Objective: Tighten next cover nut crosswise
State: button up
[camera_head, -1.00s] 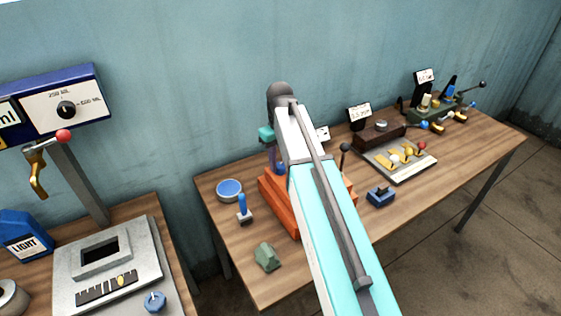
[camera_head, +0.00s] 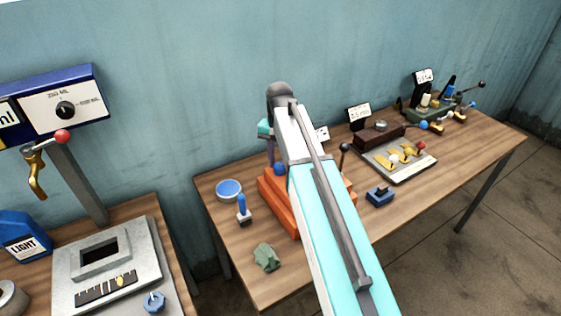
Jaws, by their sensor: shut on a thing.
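An orange fixture (camera_head: 277,204) stands on the wooden table, partly covered by my arm. A small blue knob (camera_head: 280,169) shows at its back, beside my arm. My white and turquoise arm reaches from the bottom edge up over the fixture and bends down behind it. A teal piece at the arm's far end shows above the fixture's back left. My gripper's fingers are hidden behind the arm, and so is whatever they touch. No cover nut can be made out.
The front right tabletop is clear.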

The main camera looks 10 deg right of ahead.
aim_at(280, 165)
jog(key=shift+w+r+m, duration=0.1)
jog(key=shift+w+m, duration=0.05)
jog(key=shift+m, duration=1.35)
jog(key=o, duration=1)
jog(key=shift+o, duration=0.2)
notch_tip(280, 165, up, 14)
jog(key=b, duration=0.4)
jog(key=shift+f, duration=0.25)
